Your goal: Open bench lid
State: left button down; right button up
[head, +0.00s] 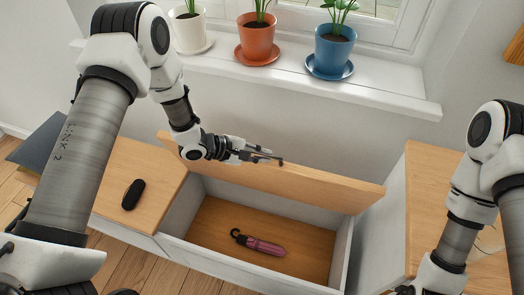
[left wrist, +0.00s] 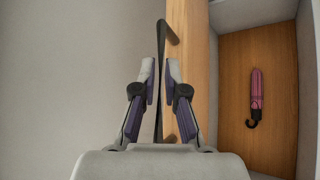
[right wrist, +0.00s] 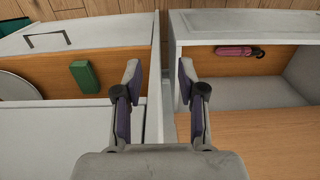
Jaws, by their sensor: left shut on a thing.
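The wooden bench lid (head: 300,178) stands raised along the back of the bench, tilted up, with the compartment below it open. My left gripper (head: 268,156) is at the lid's upper part. In the left wrist view its fingers (left wrist: 161,85) are shut on the dark bar handle (left wrist: 169,32) beside the lid (left wrist: 187,60). A pink folded umbrella (head: 262,246) with a black hook lies on the compartment floor. It also shows in the left wrist view (left wrist: 257,90). My right gripper (right wrist: 159,75) is open and empty above the furniture at the right, mostly cut off in the head view.
A black case (head: 132,194) lies on the bench top left of the opening. Potted plants, including a blue pot (head: 334,48), stand on the sill (head: 300,82) behind the lid. The right wrist view shows an open drawer with a green box (right wrist: 84,76).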

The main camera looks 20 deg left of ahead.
pick_arm(q)
jog(key=shift+w, duration=0.1)
dwell(0.3)
jog(key=c, duration=1.2)
grip_release()
jog(key=shift+d, duration=0.1)
jog(key=shift+r, duration=0.1)
jog(key=v, duration=1.2)
